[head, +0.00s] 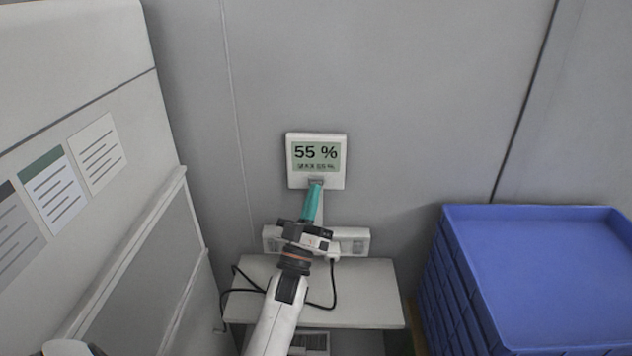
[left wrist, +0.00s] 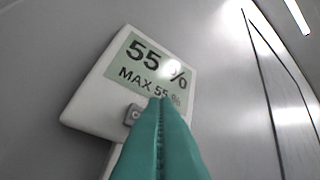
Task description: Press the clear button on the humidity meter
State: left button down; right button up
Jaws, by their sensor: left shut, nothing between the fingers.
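The humidity meter (head: 292,178) is a white square unit on the grey wall, and its screen reads 55 % with MAX 55 % below. It also shows large and tilted in the left wrist view (left wrist: 90,105). A small grey button (left wrist: 132,115) sits under the screen, partly hidden by the fingers. My left gripper (head: 315,186) is shut and empty, its teal fingertips at the meter's lower edge by the button. In the left wrist view the closed fingers (left wrist: 160,105) overlap the button's right side; I cannot tell whether they touch it. My right gripper is not in view.
A white power strip (head: 354,241) with a black cable is on the wall below the meter, above a small light shelf (head: 365,290). Blue stacked crates (head: 530,215) stand at right. A white cabinet with paper sheets (head: 97,153) stands at left.

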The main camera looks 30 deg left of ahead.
pick_arm(q)
jog(key=s+d, duration=0.1)
jog(key=s+p, duration=0.1)
jog(key=s+d, duration=0.1)
jog(key=s, duration=0.1)
jog(key=shift+s+d+p, duration=0.1)
jog(key=shift+d+p, duration=0.2)
dwell(0.8)
